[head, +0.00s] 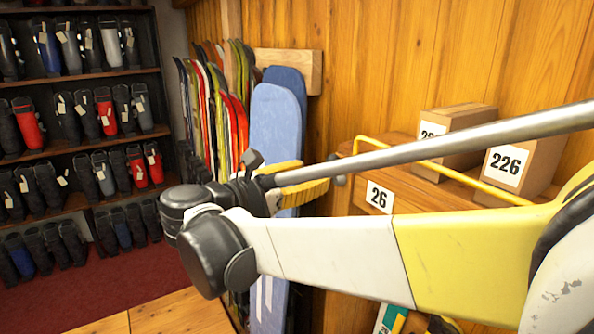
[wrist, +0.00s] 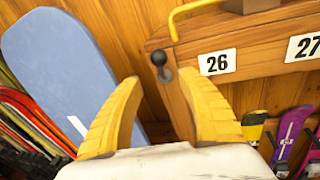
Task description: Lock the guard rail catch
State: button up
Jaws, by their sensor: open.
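The guard rail (head: 445,168) is a bent yellow tube along a wooden shelf; part of it shows at the top of the wrist view (wrist: 176,20). A dark ball knob on a short stem, which looks like the catch (wrist: 159,60), sits at the shelf's left corner, just left of the 26 label. A grey knob there also shows in the head view (head: 338,179), partly hidden. My gripper (wrist: 158,84) is open and empty, its yellow fingers either side of the knob's line in the wrist view, apart from it. In the head view my gripper (head: 303,187) is partly hidden by my arm.
The wooden shelf (wrist: 250,62) carries 26 and 27 labels and cardboard boxes (head: 458,135). A blue board (head: 276,130) and several skis (head: 215,95) stand left of it. Boot racks (head: 75,80) line the left wall. Colourful items (wrist: 290,130) hang below the shelf.

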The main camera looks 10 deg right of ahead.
jog(key=v, duration=0.4)
jog(key=s+d+f+m+g+y+b, duration=0.1)
jog(key=s+d+f+m+y+b, duration=0.2)
jog(key=f, duration=0.5)
jog(key=s+d+f+m+g+y+b, duration=0.1)
jog(key=s+d+f+m+b, duration=0.15)
jog(key=d+f+b, duration=0.5)
jog(key=s+d+f+m+g+y+b, duration=0.2)
jog(key=f+m+b, duration=0.1)
jog(key=f, duration=0.6)
jog(key=s+a+f+m+y+b, duration=0.1)
jog(key=s+f+m+y+b, duration=0.3)
jog(key=f, duration=0.7)
jog(key=s+a+f+m+t+y+b, duration=0.1)
jog(key=s+f+m+y+b, duration=0.3)
jog(key=f+m+b, duration=0.5)
notch_tip(320, 180, down, 3)
jog(key=s+m, duration=0.2)
jog(key=shift+s, duration=0.35)
jog(key=shift+r, duration=0.15)
